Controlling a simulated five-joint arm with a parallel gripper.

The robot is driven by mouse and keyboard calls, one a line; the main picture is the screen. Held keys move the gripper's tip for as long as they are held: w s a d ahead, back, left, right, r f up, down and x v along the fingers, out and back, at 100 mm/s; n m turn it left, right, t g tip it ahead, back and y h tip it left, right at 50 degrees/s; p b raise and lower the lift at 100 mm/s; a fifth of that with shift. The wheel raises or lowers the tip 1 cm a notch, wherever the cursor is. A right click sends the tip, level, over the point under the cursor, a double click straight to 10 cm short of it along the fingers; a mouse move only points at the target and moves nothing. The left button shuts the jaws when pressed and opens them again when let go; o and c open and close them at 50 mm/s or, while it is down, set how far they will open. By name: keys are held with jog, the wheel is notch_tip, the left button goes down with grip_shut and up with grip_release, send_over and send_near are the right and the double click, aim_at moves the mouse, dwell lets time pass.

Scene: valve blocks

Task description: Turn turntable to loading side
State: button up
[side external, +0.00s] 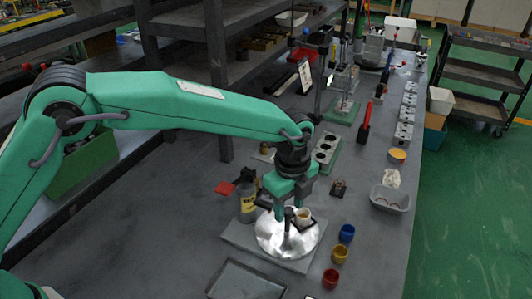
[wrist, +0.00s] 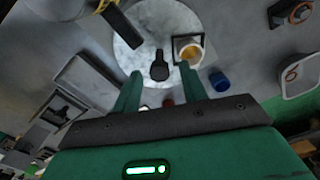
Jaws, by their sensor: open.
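The turntable is a shiny silver disc (side external: 270,243) on a flat grey base plate; it also shows in the wrist view (wrist: 138,25). A dark peg-like handle (wrist: 159,66) stands out on the disc. A cream cup (side external: 304,215) with a yellowish inside sits in a dark square holder near the disc's edge; the cup also shows in the wrist view (wrist: 190,50). My gripper (side external: 290,211) is low over the disc, open. In the wrist view its two fingers (wrist: 159,78) lie to either side of the handle, the right one close to the cup. Contact cannot be told.
Blue (side external: 346,233), yellow (side external: 340,253) and red (side external: 330,278) cups stand right of the turntable. A yellow-and-black post (side external: 247,208) stands at its left. A shallow dark tray (side external: 245,281) lies in front. A grey bin (side external: 390,198) is near the bench's right edge.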

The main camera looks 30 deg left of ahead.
jog(key=shift+r, duration=0.1)
jog(key=shift+r, duration=3.8)
